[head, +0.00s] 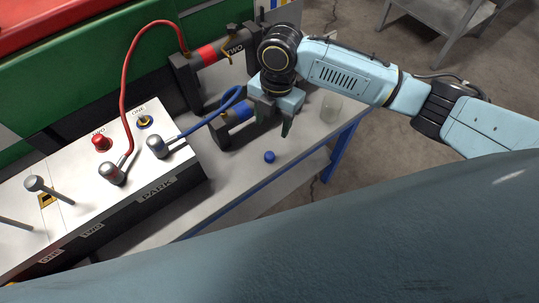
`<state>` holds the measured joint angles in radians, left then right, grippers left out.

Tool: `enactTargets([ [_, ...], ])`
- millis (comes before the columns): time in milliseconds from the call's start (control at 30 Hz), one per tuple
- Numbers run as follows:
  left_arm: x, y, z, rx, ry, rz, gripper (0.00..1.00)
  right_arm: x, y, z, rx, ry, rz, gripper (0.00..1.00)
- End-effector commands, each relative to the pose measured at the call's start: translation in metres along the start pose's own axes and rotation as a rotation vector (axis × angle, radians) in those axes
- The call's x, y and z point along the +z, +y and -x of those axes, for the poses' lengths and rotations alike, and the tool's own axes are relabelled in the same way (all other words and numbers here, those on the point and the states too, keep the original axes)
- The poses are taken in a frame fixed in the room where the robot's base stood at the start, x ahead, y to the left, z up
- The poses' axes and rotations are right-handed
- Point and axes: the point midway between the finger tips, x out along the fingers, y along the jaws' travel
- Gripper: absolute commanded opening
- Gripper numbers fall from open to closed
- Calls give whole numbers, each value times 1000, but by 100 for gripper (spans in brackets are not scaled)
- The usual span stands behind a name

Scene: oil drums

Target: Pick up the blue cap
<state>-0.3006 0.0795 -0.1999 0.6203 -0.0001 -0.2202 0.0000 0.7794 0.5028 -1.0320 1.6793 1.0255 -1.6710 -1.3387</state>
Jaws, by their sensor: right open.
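A small round blue piece, which looks like the blue cap (269,157), lies on the grey bench top (236,170) near the middle of the head view. My right gripper (274,123) points down over the bench, just above and behind the blue cap in the picture. Its fingers are apart and do not touch the cap. Part of the gripper hides the blue-banded cylinder behind it. My left gripper is not in view.
A white control box (85,190) with a red knob (102,143), plugs and levers stands to the left. A red cable (124,80) and a blue cable (212,117) run from it to banded cylinders.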

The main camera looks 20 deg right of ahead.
Motion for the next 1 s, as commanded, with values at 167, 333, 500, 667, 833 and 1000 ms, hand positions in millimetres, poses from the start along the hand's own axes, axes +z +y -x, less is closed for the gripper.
enactTargets([
  [167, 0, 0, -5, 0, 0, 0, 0, 3, -2, -19, -15, -2, 22, 54],
  [333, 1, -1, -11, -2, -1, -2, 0, 3, -1, -53, -13, -1, 21, 54],
  [500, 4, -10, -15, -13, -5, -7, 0, 3, -1, -74, -11, -3, 20, 54],
  [667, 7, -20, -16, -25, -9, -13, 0, 3, -1, -82, -10, -3, 19, 54],
  [833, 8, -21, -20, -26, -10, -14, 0, 3, -2, -100, -11, -2, 20, 54],
  [1000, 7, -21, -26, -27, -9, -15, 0, 4, -2, -126, -11, -3, 19, 54],
])
